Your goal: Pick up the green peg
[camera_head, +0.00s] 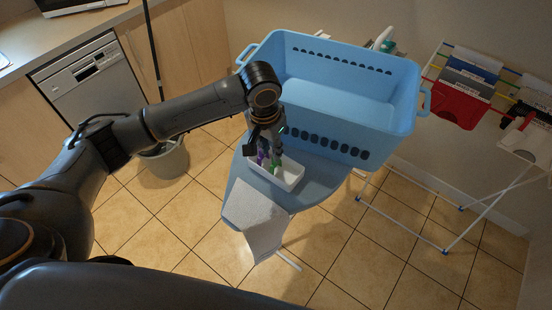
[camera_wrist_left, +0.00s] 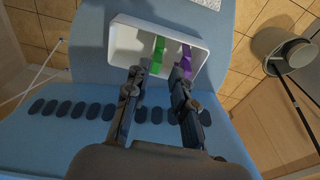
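The green peg (camera_wrist_left: 158,54) lies in a small white tray (camera_wrist_left: 122,42) in the left wrist view; it also shows in the head view (camera_head: 276,164). A purple peg (camera_wrist_left: 187,58) is beside it in the tray, to its right in the wrist view. My left gripper (camera_wrist_left: 156,76) is open, its two fingers apart and pointing into the tray. The green peg's near end shows between the fingertips' directions; I cannot tell whether a finger touches it. In the head view the gripper hides part of both pegs. My right gripper is not in view.
The tray stands on a blue ironing board (camera_head: 318,185), close to a large blue laundry basket (camera_head: 345,85) with oval holes. A whitish cloth (camera_head: 256,215) hangs over the board's front edge. A drying rack (camera_head: 480,205) stands right, a bin (camera_head: 166,165) left.

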